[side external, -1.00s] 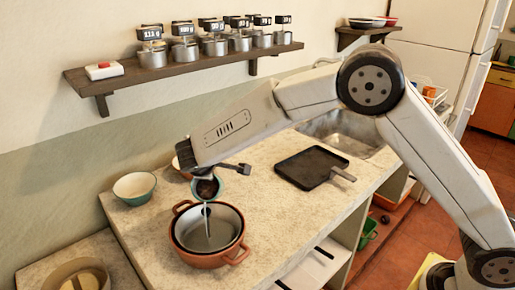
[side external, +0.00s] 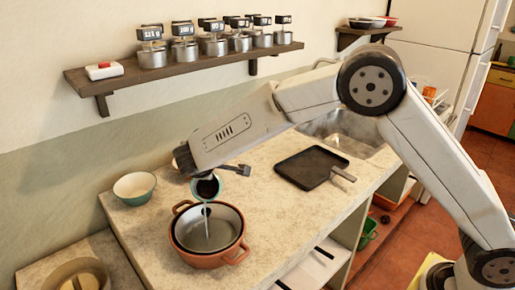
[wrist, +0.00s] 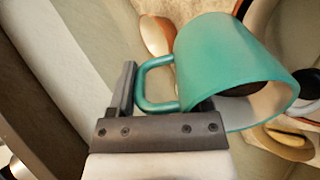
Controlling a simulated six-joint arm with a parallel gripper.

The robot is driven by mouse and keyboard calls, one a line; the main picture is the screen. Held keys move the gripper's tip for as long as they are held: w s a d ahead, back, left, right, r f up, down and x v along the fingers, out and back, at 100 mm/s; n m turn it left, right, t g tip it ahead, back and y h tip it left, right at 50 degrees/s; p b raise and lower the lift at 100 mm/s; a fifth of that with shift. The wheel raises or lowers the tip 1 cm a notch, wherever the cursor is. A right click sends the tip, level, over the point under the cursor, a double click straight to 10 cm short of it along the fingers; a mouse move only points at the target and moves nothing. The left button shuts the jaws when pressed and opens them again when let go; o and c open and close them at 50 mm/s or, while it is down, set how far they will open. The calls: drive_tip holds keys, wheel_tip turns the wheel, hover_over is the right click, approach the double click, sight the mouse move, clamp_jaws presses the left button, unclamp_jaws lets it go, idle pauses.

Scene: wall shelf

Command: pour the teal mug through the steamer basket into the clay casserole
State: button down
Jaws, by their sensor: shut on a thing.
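The teal mug (wrist: 215,60) is tipped in my gripper, with dark contents at its mouth. It also shows in the side view (side external: 207,188), above the clay casserole (side external: 209,262). A thin pale stream falls from the mug into the grey round vessel (side external: 226,220) set in the casserole's mouth, which appears to be the steamer basket. My gripper (wrist: 162,103) is shut on the mug's handle; the handle loop lies between the fingers. In the side view, my wrist hides part of the mug. The inside of the casserole below the basket is hidden.
A pale bowl (side external: 134,187) stands on the counter to the left, and a dark square pan (side external: 311,167) to the right. A wall shelf (side external: 185,69) with several tins under small displays runs above. Clear counter lies right of the casserole.

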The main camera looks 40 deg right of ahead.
drive_tip(key=shift+s+a+r+t+h, duration=0.35)
drive_tip(key=shift+r+t+h, duration=0.25)
drive_tip(key=shift+s+a+r+t+h, duration=0.3)
drive_tip(key=shift+a+r+t+h, duration=0.05)
drive_tip(key=shift+r+t+h, duration=0.25)
idle(1.1)
drive_tip(key=shift+s+a, duration=0.1)
drive_tip(key=shift+s, duration=0.05)
drive_tip(key=shift+s+a+r+t+h, duration=0.15)
drive_tip(key=shift+r+t+h, duration=0.05)
drive_tip(key=shift+t+h, duration=0.2)
drive_tip(key=shift+s+a+r+t+h, duration=0.3)
drive_tip(key=shift+t+h, duration=0.1)
drive_tip(key=shift+s+a+r, duration=0.1)
drive_tip(key=shift+s+a, duration=0.05)
drive_tip(key=shift+s+a+r+t+h, duration=0.1)
drive_tip(key=shift+t+h, duration=0.3)
drive_tip(key=shift+s+a+r+t+h, duration=0.35)
drive_tip(key=shift+s+a+t+h, duration=0.4)
drive_tip(key=shift+t+h, duration=0.25)
idle(1.1)
drive_tip(key=shift+s+a+r+t+h, duration=0.1)
drive_tip(key=shift+s+a+t+h, duration=0.7)
drive_tip(key=shift+t+h, duration=0.2)
idle(1.2)
